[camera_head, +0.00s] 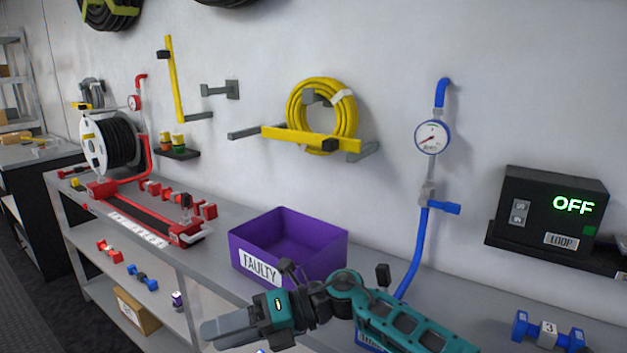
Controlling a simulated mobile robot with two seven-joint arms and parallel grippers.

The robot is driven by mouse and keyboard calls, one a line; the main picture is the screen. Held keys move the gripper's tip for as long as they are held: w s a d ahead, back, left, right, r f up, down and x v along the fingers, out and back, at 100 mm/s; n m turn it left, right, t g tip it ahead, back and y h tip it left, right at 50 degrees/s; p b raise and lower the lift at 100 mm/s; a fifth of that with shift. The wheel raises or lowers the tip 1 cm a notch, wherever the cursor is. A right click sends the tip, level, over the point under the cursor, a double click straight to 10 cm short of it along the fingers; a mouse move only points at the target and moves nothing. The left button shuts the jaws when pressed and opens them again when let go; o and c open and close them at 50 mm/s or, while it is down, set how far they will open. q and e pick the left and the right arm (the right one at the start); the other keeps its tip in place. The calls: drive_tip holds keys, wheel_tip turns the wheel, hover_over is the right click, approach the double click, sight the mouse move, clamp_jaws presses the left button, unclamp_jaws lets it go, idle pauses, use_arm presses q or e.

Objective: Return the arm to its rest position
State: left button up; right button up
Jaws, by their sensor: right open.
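My right arm (400,322), teal and black, reaches in from the bottom right. My right gripper (218,330) has grey fingers pointing left, in front of the bench edge and below the purple bin. It is open and nothing shows between its fingers. My left arm and gripper are not in view.
A purple bin (319,258) labelled FAULTY stands on the grey bench (222,213), just behind my right arm. A blue pipe with a gauge (431,137) runs down the wall. A black box (550,209) reads OFF. A blue fitting (546,332) lies at right. A hose reel (109,146) stands left.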

drive_tip(key=d+f+m+t+h, duration=0.25)
drive_tip(key=d+m+t, duration=0.35)
drive_tip(key=m, duration=0.4)
drive_tip(key=s+d+f+m+t+h, duration=0.1)
drive_tip(key=d+f+m+t, duration=0.5)
drive_tip(key=m, duration=0.5)
drive_tip(key=d+f+m+t+h, duration=0.2)
drive_tip(key=d+m+t, duration=0.2)
drive_tip(key=m+t, duration=0.5)
drive_tip(key=s+d+f+m+g+h, duration=0.6)
drive_tip(key=s+d+f+m, duration=0.5)
drive_tip(key=s+d+f, duration=0.2)
drive_tip(key=shift+s+d+g+h, duration=0.3)
drive_tip(key=shift+s+d+h, duration=0.55)
drive_tip(key=shift+s, duration=0.05)
drive_tip(key=shift+c, duration=0.6)
drive_tip(key=shift+d+r, duration=0.1)
